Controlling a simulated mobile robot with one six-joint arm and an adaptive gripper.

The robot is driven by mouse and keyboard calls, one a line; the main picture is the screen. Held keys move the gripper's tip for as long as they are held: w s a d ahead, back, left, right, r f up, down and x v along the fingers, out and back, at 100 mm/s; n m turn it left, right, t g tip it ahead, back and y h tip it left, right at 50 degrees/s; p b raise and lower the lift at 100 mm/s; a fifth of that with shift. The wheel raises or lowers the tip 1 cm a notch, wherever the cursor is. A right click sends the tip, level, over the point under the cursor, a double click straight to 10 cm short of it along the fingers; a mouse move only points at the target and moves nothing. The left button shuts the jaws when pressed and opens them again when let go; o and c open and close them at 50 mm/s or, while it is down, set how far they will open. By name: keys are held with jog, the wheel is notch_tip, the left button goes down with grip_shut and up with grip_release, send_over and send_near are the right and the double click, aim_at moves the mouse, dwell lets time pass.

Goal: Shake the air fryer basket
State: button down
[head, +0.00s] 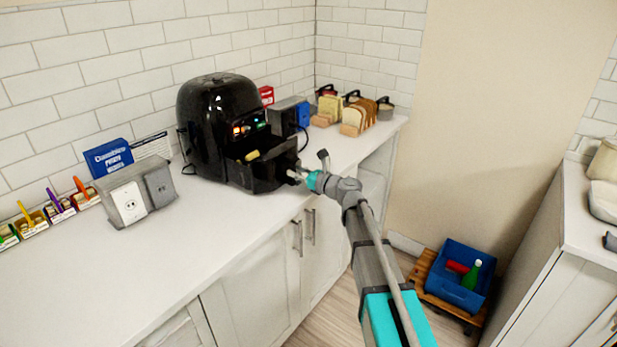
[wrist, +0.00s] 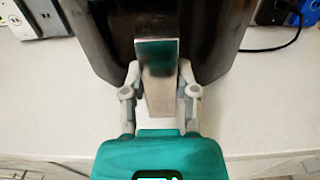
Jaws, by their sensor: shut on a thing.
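The black air fryer (head: 215,122) stands on the white counter against the tiled wall. Its black basket (head: 270,165) is pulled partly out of the front, and a yellowish piece of food (head: 252,156) shows in it. My gripper (head: 300,176) is at the front of the basket and shut on the basket handle. In the wrist view, the handle (wrist: 158,80) runs between the two fingers of my gripper (wrist: 160,85), with the dark basket front behind it. The inside of the basket is mostly hidden.
A grey outlet box (head: 135,192) and small bins with coloured handles (head: 60,207) stand to the left. Another grey box (head: 288,114) and bread slices (head: 360,115) stand to the right. The counter (head: 150,265) in front is clear.

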aim_at(286, 167)
jog(key=x, duration=0.5)
jog(key=shift+w+a, duration=0.15)
jog(key=shift+w, duration=0.05)
jog(key=shift+c, duration=1.8)
grip_release()
jog(key=shift+s, duration=0.1)
jog(key=v, duration=1.2)
